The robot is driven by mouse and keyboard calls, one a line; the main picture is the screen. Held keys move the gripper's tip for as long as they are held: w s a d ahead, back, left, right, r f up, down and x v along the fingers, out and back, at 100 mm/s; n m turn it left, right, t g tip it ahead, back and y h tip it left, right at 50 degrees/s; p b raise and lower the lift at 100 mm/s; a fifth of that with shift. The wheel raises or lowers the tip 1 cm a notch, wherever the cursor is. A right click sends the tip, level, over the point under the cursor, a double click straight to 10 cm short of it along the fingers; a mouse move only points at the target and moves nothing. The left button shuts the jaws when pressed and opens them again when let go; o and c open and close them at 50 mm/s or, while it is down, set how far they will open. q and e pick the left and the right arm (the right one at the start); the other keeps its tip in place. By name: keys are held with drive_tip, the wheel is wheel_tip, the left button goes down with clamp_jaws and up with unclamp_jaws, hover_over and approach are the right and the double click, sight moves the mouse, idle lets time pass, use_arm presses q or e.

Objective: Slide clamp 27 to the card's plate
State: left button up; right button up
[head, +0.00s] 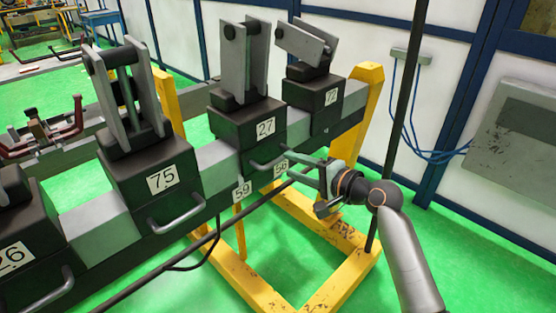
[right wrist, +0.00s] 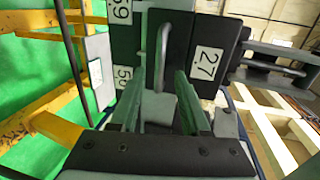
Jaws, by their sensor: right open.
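Clamp 27 (head: 238,128) is a black block with an upright grey jaw, sitting on the rail between clamps 75 and 72. Its metal handle (head: 268,161) sticks out in front. My right gripper (head: 305,169) is open beside the handle, on its right in the head view. In the right wrist view the handle (right wrist: 164,45) appears between the two open fingers (right wrist: 160,85), with label 27 (right wrist: 207,63) beside it. Number plates 59 (head: 242,191) and 56 (head: 281,168) are on the rail's front below the clamp. No card is clearly identifiable. My left gripper is not in view.
Clamp 75 (head: 160,185) stands left along the rail and clamp 72 (head: 312,94) right. Bare grey rail (head: 215,166) shows between 75 and 27. A yellow stand (head: 335,230) supports the rail. A dark upright pole (head: 400,110) stands near my right arm.

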sight(281, 160)
drive_tip(key=shift+x, duration=2.95)
drive_tip(key=shift+c, duration=0.2)
clamp_jaws()
drive_tip(key=shift+d, duration=0.1)
